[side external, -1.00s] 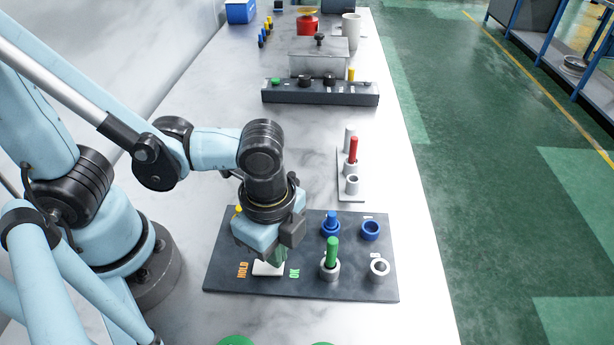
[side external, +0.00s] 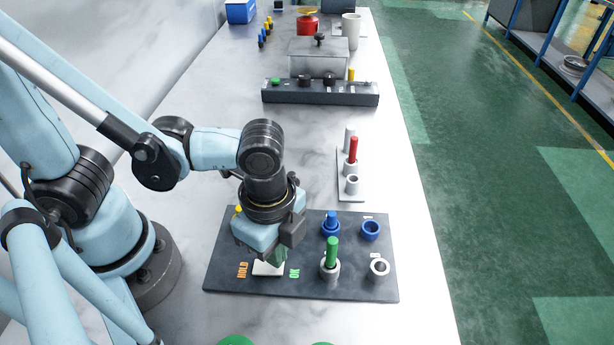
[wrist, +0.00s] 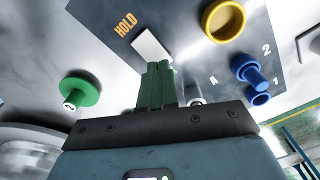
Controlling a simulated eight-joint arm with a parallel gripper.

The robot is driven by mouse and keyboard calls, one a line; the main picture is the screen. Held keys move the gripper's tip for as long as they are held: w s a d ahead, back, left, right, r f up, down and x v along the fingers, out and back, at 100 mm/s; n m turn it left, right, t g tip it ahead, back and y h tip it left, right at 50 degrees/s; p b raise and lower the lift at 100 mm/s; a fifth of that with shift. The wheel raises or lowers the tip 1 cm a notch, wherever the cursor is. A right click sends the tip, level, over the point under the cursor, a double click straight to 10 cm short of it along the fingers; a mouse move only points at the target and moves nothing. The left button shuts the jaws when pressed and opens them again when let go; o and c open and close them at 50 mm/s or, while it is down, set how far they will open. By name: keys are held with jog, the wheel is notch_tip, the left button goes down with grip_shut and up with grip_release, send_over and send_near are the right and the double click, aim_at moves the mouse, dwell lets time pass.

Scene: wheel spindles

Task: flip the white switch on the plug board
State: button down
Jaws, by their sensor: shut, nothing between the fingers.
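The dark plug board (side external: 225,270) lies on the bench in front of my arm. The white switch (side external: 268,268) sits on it between the orange HOLD and green OK labels. My gripper (side external: 280,257) points down right over the switch and partly hides it. In the wrist view the white switch (wrist: 151,46) shows just beyond the tips of my green fingers (wrist: 158,66), which are together with nothing between them. Whether the fingertips touch the switch I cannot tell. The HOLD label (wrist: 126,24) is beside the switch in the wrist view.
On the board, a green peg (side external: 332,252) stands in a socket, with a blue peg (side external: 331,222), an empty blue ring (side external: 370,229) and an empty white ring (side external: 379,267) nearby. A red peg (side external: 353,149) stands on a white rack behind.

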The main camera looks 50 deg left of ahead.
jog(key=shift+f, duration=0.9)
dwell(0.9)
jog(key=shift+r, duration=3.5)
jog(key=shift+w, duration=0.1)
